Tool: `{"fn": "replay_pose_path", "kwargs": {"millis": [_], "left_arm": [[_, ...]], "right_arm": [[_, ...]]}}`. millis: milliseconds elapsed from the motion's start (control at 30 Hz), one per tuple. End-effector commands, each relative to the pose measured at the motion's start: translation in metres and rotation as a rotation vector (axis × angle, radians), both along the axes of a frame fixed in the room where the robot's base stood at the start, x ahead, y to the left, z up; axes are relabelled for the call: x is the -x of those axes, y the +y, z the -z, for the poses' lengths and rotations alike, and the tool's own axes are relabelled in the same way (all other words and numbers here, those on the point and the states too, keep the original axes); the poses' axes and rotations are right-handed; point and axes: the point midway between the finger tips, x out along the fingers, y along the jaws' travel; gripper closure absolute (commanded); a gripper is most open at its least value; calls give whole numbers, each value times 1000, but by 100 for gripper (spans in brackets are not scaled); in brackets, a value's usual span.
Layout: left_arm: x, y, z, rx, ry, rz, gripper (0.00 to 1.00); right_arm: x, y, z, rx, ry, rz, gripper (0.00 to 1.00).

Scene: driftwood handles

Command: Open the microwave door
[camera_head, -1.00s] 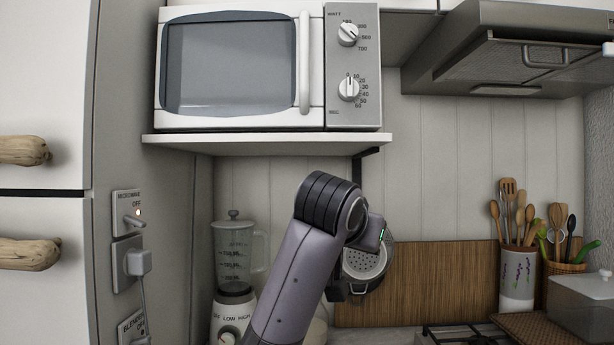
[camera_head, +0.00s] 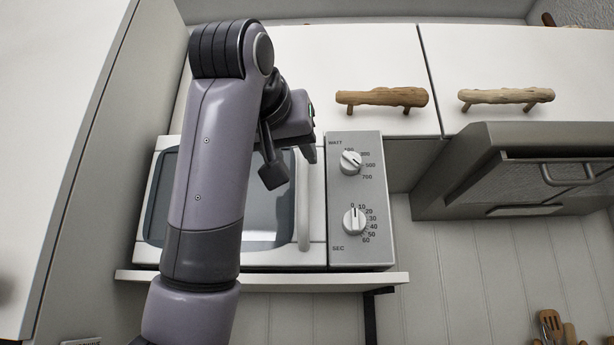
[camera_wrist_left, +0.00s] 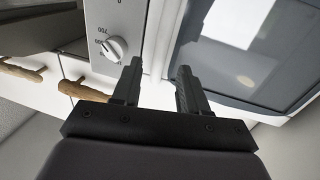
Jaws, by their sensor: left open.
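The white microwave (camera_head: 358,250) stands on a shelf, with its door (camera_head: 290,257) shut. The door has a dark window and an upright white handle (camera_head: 303,225) at its right edge, beside the control panel. My left gripper (camera_head: 291,172) is open in front of the upper part of the door, close to the handle's top end. In the left wrist view the open, empty fingers (camera_wrist_left: 158,72) point at the pale strip between the panel and the window. The handle (camera_wrist_left: 165,35) seems to lie between their tips there; contact cannot be told. My left arm hides much of the window. My right gripper is not in view.
White cupboards with driftwood handles (camera_head: 382,98) (camera_head: 506,97) are above the microwave. A grey range hood (camera_head: 470,185) is at the right. A tall cabinet (camera_head: 75,170) stands at the left. The shelf (camera_head: 350,281) juts out below the microwave.

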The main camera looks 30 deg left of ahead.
Motion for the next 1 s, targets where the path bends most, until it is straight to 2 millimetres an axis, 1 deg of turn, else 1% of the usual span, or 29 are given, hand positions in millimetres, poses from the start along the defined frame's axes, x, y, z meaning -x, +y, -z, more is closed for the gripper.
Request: {"fn": "replay_pose_path", "kwargs": {"millis": [67, 300, 500, 633, 833, 867, 900, 967, 1000], "left_arm": [[-4, 2, -3, 1, 0, -2, 57], [-39, 15, -3, 1, 2, -2, 57], [-60, 23, -3, 1, -1, -1, 57], [-65, 25, -1, 0, -2, 0, 57], [-65, 25, -1, 0, -2, 0, 57], [-65, 25, -1, 0, -2, 0, 60], [-65, 25, -1, 0, -2, 0, 73], [-65, 24, -1, 0, -2, 0, 93], [-65, 24, -1, 0, -2, 0, 100]], "right_arm": [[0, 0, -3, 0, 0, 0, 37], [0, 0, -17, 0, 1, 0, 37], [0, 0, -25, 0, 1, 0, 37], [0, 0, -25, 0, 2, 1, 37], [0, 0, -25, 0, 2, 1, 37], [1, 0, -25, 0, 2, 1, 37], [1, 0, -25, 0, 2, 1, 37], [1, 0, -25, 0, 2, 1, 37], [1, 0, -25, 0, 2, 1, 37]]}}
